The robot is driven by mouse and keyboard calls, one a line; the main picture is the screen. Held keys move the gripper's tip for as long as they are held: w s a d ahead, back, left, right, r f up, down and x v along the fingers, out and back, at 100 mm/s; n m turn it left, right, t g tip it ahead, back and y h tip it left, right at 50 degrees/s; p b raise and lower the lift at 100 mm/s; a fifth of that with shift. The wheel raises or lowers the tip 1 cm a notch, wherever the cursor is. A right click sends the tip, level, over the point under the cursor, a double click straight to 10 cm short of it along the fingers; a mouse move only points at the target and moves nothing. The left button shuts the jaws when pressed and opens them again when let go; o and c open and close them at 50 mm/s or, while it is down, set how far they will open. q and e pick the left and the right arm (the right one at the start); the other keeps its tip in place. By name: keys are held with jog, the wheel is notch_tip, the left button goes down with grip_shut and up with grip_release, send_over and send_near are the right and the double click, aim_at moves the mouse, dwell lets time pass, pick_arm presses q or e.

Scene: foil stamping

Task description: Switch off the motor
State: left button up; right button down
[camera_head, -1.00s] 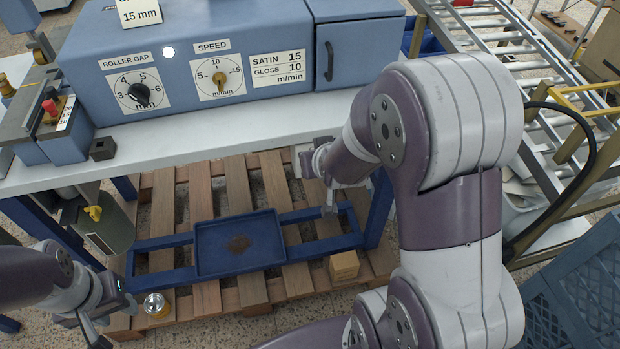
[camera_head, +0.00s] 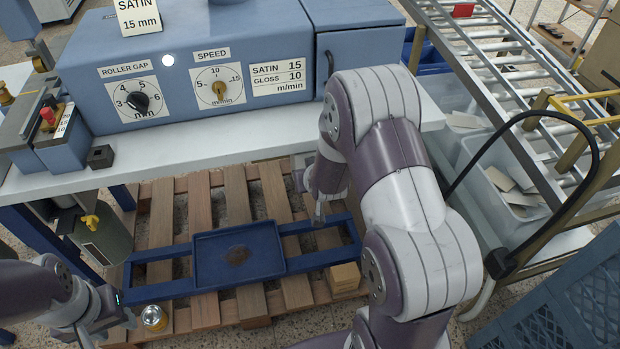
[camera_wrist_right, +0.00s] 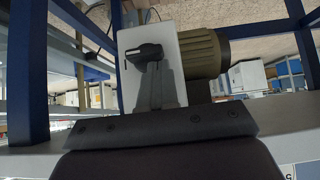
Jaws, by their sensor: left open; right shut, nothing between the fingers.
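In the right wrist view, a black rotary switch (camera_wrist_right: 145,54) sits on a light grey plate (camera_wrist_right: 190,90) in front of an olive ribbed motor (camera_wrist_right: 204,52). My right gripper (camera_wrist_right: 154,68) is shut and empty. Its fingertips overlap the lower edge of the switch knob in that view; I cannot tell whether they touch it. My left gripper (camera_head: 104,326) is open and empty at the lower left, near a small gold-and-glass item (camera_head: 154,318).
The blue stamping machine (camera_head: 190,60) stands on the white bench (camera_head: 250,140). Under it are a blue frame leg (camera_wrist_right: 30,70), a wooden pallet (camera_head: 240,195) and a blue tray (camera_head: 205,270). A roller conveyor (camera_head: 500,60) and blue crate (camera_head: 570,310) stand to the right.

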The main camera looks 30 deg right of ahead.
jog(key=shift+f, duration=0.35)
